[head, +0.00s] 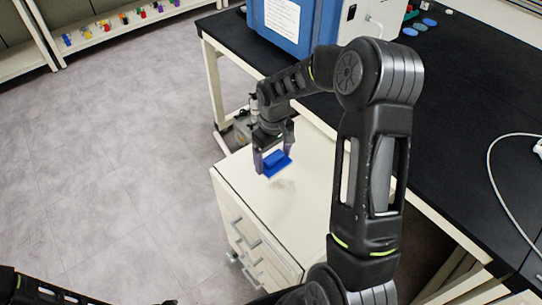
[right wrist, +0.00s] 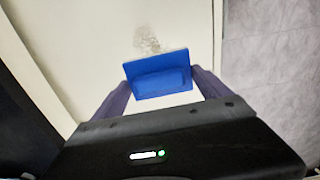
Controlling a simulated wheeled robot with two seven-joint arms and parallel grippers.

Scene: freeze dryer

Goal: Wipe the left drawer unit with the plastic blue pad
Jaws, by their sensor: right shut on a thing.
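The left drawer unit (head: 297,222) is a cream cabinet with metal handles on its front, standing beside the black-topped bench. My right gripper (head: 274,158) is above its top and shut on the blue pad (head: 276,165). The pad also shows in the right wrist view (right wrist: 158,76), between the fingers. A faint grey smudge (head: 286,184) lies on the cabinet top close to the pad, and it shows beyond the pad in the right wrist view (right wrist: 148,42). I cannot tell whether the pad touches the top. My left arm shows at the lower left edge; its gripper is not clearly visible.
The black bench (head: 455,125) runs along the right with a blue machine (head: 283,22) at its back. A white cable (head: 497,185) lies on the bench. Shelves with small coloured items (head: 104,25) stand at the far left. The grey floor left of the cabinet is clear.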

